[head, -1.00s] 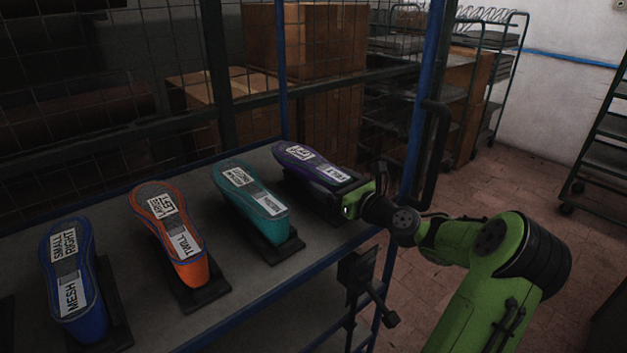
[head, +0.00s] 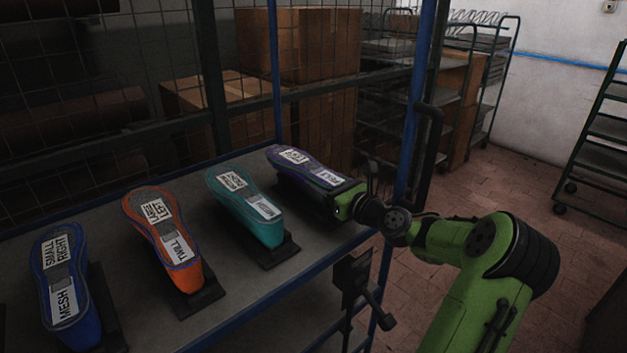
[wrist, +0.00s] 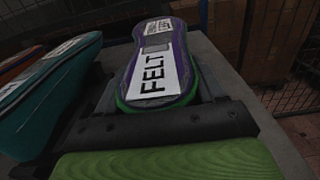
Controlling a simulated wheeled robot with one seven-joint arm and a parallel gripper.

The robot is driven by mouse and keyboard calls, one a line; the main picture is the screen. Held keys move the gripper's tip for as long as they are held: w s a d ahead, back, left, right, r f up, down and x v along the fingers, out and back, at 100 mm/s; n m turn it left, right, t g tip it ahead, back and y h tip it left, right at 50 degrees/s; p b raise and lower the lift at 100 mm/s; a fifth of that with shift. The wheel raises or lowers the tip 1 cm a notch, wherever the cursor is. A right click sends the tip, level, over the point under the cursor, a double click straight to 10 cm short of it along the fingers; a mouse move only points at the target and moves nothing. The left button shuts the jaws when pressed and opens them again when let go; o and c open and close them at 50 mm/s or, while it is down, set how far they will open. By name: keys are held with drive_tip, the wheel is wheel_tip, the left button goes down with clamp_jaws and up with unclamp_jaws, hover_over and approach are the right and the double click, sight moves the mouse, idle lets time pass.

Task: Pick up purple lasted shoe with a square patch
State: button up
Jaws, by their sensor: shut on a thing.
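The purple lasted shoe (head: 306,166) is at the far right end of the row on the shelf, sole up, with white labels on its sole. It also shows in the wrist view (wrist: 176,50), with a label reading FELT, a green rim at the heel and a grey square patch between the labels. My gripper (head: 345,196) is at the shoe's heel end and shut on it. In the wrist view my dark gripper (wrist: 160,124) lies across the heel end; its fingertips are mostly hidden. Whether the shoe touches its stand is unclear.
A teal shoe (head: 245,204) stands close to the left, then an orange shoe (head: 163,236) and a blue shoe (head: 66,283), each on a dark stand. The shelf (head: 225,293) has a blue frame with an upright post (head: 411,130) near my arm. Boxes (head: 300,45) stand behind wire mesh.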

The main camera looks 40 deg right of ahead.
wheel_tip(320, 180, up, 28)
drive_tip(key=p, duration=1.2)
drive_tip(key=shift+p, duration=0.3)
